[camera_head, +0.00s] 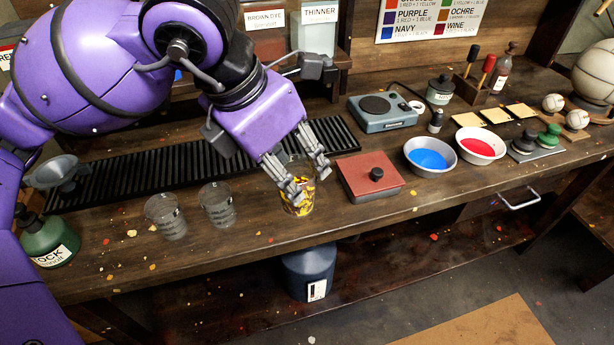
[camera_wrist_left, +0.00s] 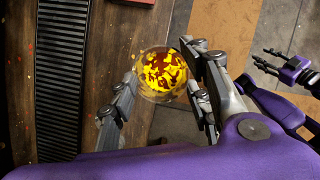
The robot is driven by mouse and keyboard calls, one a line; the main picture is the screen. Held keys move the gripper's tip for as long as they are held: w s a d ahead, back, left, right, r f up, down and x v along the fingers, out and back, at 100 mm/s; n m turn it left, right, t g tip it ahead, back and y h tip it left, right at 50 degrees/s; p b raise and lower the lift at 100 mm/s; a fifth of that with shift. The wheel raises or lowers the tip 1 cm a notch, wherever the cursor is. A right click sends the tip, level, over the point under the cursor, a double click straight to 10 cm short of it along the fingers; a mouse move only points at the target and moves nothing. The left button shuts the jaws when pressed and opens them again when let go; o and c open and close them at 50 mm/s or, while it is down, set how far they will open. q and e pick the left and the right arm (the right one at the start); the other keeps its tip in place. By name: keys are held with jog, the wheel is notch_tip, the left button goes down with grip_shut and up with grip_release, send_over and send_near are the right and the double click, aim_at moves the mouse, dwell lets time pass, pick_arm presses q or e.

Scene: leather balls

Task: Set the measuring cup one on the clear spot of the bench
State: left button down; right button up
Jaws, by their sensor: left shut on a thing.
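A clear measuring cup (camera_head: 298,206) with yellow and dark red flakes is between the fingers of my left gripper (camera_head: 308,170), which is shut on it. It is near the bench's front edge, left of a red-lidded box; I cannot tell whether its base touches the wood. In the left wrist view the cup (camera_wrist_left: 163,75) is seen from above, between the fingertips. Two other clear cups (camera_head: 166,217) (camera_head: 218,205) stand upright on the bench (camera_head: 120,268) to the left. My right gripper (camera_wrist_left: 266,70) shows only in the left wrist view, open and empty.
The red-lidded box (camera_head: 370,178) is just right of the held cup. A black slatted rack (camera_head: 130,172) lies behind the cups. A blue bowl (camera_head: 430,157) and a red bowl (camera_head: 481,147) stand further right. Bare wood lies between the empty cups and the held cup.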

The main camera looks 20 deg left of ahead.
pick_arm(q)
jog(key=w+a+f, duration=0.3)
jog(key=w+f, duration=0.9)
jog(key=shift+a+f+p, duration=0.25)
jog(key=shift+a+p, duration=0.05)
jog(key=shift+f, duration=0.2)
jog(key=c, duration=0.9)
grip_release()
jog(key=shift+c, duration=0.2)
jog(key=shift+r, duration=0.1)
